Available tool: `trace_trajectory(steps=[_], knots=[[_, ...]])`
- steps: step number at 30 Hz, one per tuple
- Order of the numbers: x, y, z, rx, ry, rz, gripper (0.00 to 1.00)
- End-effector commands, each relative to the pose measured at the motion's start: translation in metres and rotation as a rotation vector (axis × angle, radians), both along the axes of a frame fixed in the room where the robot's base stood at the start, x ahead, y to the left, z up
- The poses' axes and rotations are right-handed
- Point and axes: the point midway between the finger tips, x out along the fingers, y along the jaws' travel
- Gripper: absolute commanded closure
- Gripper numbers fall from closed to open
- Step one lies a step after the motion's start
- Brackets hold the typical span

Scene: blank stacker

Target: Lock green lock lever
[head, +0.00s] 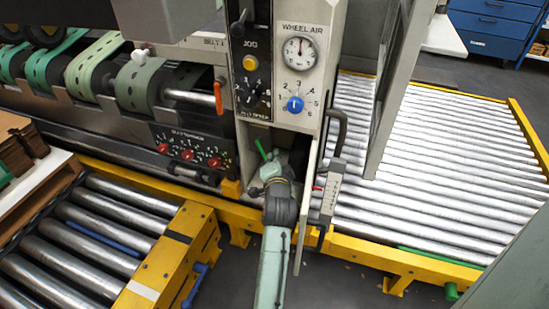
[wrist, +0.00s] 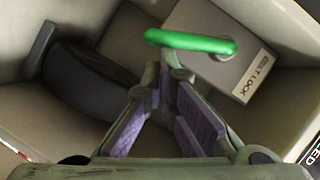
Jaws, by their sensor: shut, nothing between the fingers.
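The green lock lever (wrist: 190,42) is a rounded bar on a grey block (wrist: 225,70) with a label reading "BELT LOCK". It lies about crosswise in the wrist view. In the head view the green lever (head: 262,150) sticks up and left inside the open compartment under the control panel. My gripper (wrist: 165,78) is shut and empty, its fingertips just below the lever's left half in the wrist view. I cannot tell whether they touch it. In the head view my gripper (head: 271,168) is inside the compartment and partly hidden by my wrist.
The control panel (head: 275,62) with a gauge and blue knob (head: 295,104) is above the compartment. The open door (head: 325,185) with a dark handle stands close right of my arm. A dark curved part (wrist: 85,80) lies left in the wrist view. Roller conveyors flank the machine.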

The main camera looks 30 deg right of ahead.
Motion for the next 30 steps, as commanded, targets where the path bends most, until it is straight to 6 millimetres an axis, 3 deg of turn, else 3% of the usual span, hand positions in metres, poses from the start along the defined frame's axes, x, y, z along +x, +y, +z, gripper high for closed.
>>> trace_trajectory(steps=[6, 30], knots=[[0.006, 0.005, -0.013, 0.081, -0.100, 0.000, 1.00], [0.016, 0.012, -0.022, 0.075, -0.098, 0.001, 1.00]])
